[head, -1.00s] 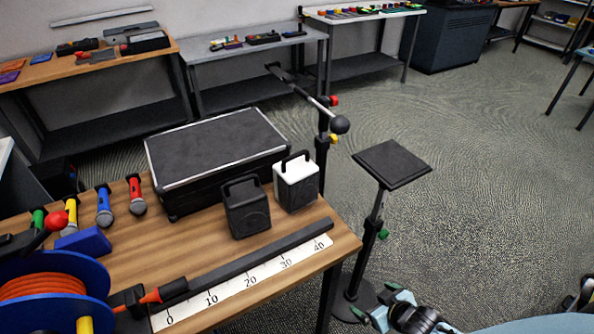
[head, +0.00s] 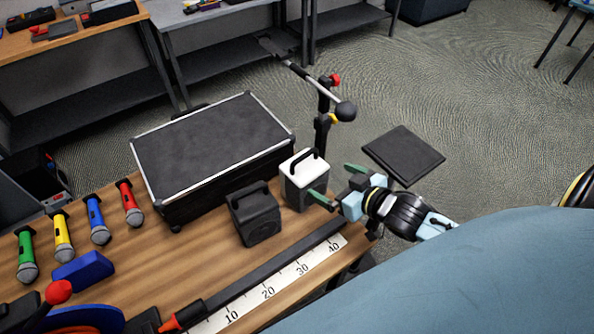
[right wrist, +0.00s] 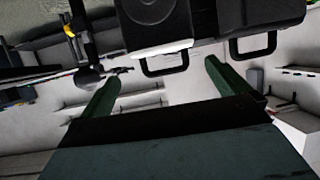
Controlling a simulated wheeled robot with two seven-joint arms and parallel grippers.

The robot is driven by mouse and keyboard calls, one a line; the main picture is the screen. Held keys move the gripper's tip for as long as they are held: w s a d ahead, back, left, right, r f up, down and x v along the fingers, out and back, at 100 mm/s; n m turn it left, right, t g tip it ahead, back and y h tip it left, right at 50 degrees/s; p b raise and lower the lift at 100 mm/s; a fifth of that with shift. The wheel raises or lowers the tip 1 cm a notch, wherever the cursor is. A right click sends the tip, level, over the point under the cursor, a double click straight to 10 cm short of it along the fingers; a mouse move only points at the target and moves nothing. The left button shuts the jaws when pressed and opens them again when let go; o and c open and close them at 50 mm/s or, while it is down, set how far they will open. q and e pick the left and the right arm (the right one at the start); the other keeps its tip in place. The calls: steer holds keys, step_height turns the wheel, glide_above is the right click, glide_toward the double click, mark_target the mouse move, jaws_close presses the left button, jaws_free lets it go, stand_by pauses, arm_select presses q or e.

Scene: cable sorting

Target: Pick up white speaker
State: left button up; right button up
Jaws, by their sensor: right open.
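The white speaker (head: 294,185), with a dark grille and a black handle on top, stands upright on the wooden table near its right end. My right gripper (head: 337,184) is open and empty just to the right of the speaker, with its green fingers apart. One fingertip looks close to the speaker's right side; I cannot tell if it touches. In the right wrist view, the open fingers (right wrist: 161,69) point toward the white speaker (right wrist: 158,28) and its handle at the top. My left gripper is not in view.
A black speaker (head: 256,217) stands just left of the white one. A black case (head: 210,145) is behind them. A ruler strip (head: 268,292) lies in front. Several microphones (head: 95,225) lie left.

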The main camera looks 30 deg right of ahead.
mark_target(310, 170)
steer(key=x, duration=0.4)
steer(key=shift+x, duration=1)
steer(key=shift+w+a+f, duration=0.15)
steer(key=shift+w+f, duration=0.05)
steer(key=shift+w, duration=0.15)
steer(key=shift+w+f, duration=0.1)
steer(key=shift+w, duration=0.2)
steer(key=x, duration=0.3)
steer(key=shift+w+a+f+b, duration=0.1)
steer(key=shift+w+f+b, duration=0.05)
steer(key=shift+w+b, duration=0.15)
steer(key=shift+w+a+f, duration=0.1)
steer(key=shift+w+f, duration=0.05)
steer(key=shift+w, duration=0.1)
steer(key=c, duration=1.6)
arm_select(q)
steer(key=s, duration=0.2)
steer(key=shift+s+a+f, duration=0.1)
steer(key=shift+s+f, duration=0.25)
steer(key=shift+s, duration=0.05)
arm_select(e)
steer(key=shift+w+r, duration=0.1)
steer(key=shift+r, duration=0.1)
steer(key=shift+c, duration=0.4)
